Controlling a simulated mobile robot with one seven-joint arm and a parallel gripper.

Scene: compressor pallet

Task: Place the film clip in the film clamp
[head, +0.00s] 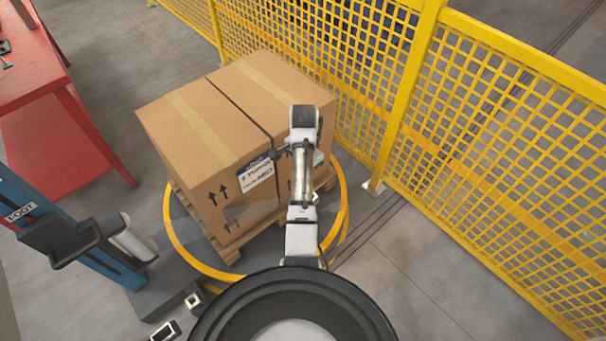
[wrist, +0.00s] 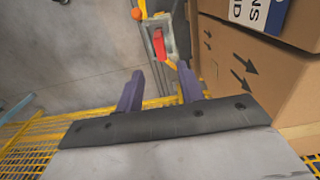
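My gripper (wrist: 158,88) shows in the wrist view with its two dark purple fingers spread apart. Nothing is held between them. Beyond the fingertips is a grey upright part with a red piece (wrist: 159,44) in it. This may be the film clamp or the clip, but I cannot tell which. In the head view my arm reaches over the front of the boxes, and its fingers cannot be made out clearly. A blue wrapper mast (head: 85,245) with a white film roll (head: 133,239) stands at the left.
Large cardboard boxes (head: 190,150) stand on a wooden pallet (head: 229,245) inside a yellow ring (head: 177,235). Yellow mesh fencing (head: 500,140) closes off the right and back. A red table (head: 60,140) is at the far left. Boxes (wrist: 240,75) are close on the right in the wrist view.

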